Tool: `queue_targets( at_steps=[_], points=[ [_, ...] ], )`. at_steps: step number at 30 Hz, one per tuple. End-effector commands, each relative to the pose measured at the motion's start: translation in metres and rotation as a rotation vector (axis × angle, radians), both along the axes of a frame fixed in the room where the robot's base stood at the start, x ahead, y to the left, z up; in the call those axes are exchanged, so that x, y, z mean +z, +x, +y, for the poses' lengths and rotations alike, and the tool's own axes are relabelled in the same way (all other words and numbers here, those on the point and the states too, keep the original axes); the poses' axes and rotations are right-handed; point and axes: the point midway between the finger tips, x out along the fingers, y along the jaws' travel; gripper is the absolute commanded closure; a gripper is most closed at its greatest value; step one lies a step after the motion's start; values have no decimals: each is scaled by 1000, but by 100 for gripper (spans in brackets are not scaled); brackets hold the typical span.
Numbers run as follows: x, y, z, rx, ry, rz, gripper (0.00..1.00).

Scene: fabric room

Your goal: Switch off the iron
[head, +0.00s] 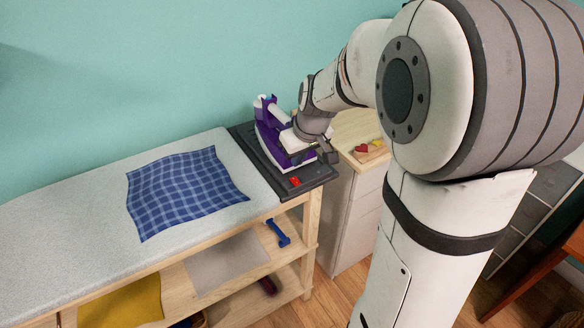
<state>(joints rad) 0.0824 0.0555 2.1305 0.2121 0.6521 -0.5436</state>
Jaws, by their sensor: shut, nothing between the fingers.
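The purple and white iron (268,137) sits on a dark grey stand (263,163) at the right end of the ironing table. A small red switch (295,181) shows on the front part of the stand. My arm reaches in from the right, and my gripper (322,153) is shut and empty. It is at the right side of the iron, above the stand and behind the switch in the picture. It hides part of the iron. I cannot tell whether it touches the iron.
A blue checked cloth (185,190) lies on the grey ironing surface (75,215). Shelves below hold a yellow cloth (122,303) and a blue tool (278,233). A wooden-topped cabinet (346,205) stands to the right, with small red and yellow items (366,149) on top.

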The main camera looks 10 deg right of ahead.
Motion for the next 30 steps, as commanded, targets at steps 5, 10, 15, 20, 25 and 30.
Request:
queue_targets(
  at_steps=[5, 10, 15, 20, 25, 30],
  points=[
    [-34, 7, 3, -2, 0, 4, 100],
    [-51, 10, 3, 0, -1, 1, 100],
    [-57, 10, 4, -1, -1, 0, 100],
    [-57, 10, 4, 0, -1, -1, 100],
    [-57, 11, 3, -2, -2, 5, 100],
    [-56, 13, -9, -25, -17, 63, 100]
  ],
)
